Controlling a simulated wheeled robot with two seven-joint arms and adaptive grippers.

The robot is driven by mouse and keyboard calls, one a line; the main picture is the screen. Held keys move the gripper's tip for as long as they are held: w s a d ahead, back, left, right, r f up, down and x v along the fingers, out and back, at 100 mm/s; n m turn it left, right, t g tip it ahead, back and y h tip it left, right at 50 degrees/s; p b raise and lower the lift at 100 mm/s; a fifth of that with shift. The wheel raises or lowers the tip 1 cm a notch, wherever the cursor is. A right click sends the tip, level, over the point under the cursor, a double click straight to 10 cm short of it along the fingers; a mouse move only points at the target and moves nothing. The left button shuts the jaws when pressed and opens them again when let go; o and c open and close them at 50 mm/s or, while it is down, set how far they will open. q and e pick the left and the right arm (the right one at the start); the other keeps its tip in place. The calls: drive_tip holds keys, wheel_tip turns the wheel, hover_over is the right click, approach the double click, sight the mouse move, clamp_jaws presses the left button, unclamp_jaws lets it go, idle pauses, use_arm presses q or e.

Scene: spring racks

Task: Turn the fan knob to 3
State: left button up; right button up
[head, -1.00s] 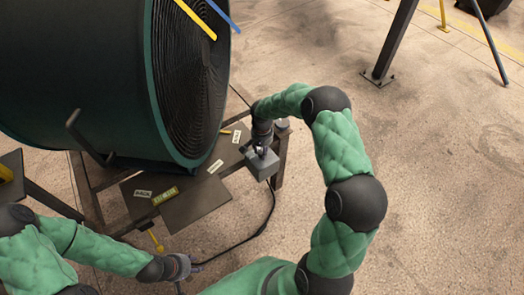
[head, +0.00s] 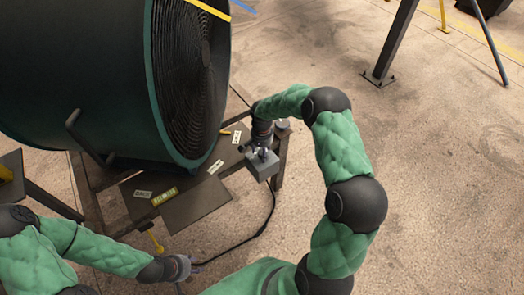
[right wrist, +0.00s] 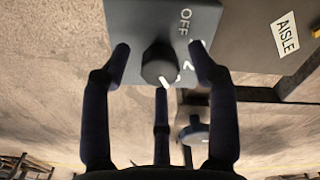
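The fan knob (right wrist: 160,62) is a round black knob with a white mark on its lower edge in the right wrist view. It sits on a grey control box (right wrist: 125,15), which also shows in the head view (head: 262,168). "OFF" is printed at the knob's upper right, and a numeral is partly hidden by a finger. My right gripper (right wrist: 160,48) is open, its fingertips on either side of the knob with visible gaps. In the head view it is over the box (head: 262,152). My left gripper (head: 188,268) is low at left, its fingers unclear.
The large dark green fan (head: 100,80) stands on a metal frame beside the box. A yellow streamer (head: 208,9) and a blue streamer (head: 243,6) hang at its mouth. Labelled plates (head: 195,207) lie below. A black cable (head: 255,235) runs along the floor. Open floor lies right.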

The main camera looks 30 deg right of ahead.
drive_tip(key=shift+r, duration=0.1)
wheel_tip(320, 180, up, 12)
idle(0.5)
idle(0.5)
drive_tip(key=s+a+f+n+y, duration=0.2)
drive_tip(key=s+a+f, duration=0.2)
drive_tip(key=a+f, duration=0.3)
drive_tip(key=s+a+f+n+y, duration=0.1)
drive_tip(key=s+a+f+n, duration=0.15)
drive_tip(key=a+f, duration=0.5)
drive_tip(key=s+a+f+n, duration=0.1)
drive_tip(key=s+a+f, duration=0.1)
drive_tip(key=s, duration=0.4)
drive_tip(key=s+a+f+n, duration=0.1)
drive_tip(key=s+a+f, duration=0.2)
drive_tip(key=s, duration=0.3)
drive_tip(key=s+a+f+n+y+p, duration=0.1)
drive_tip(key=s+a+f, duration=0.1)
drive_tip(key=s, duration=0.4)
drive_tip(key=shift+a+f, duration=0.15)
drive_tip(key=shift+a, duration=0.5)
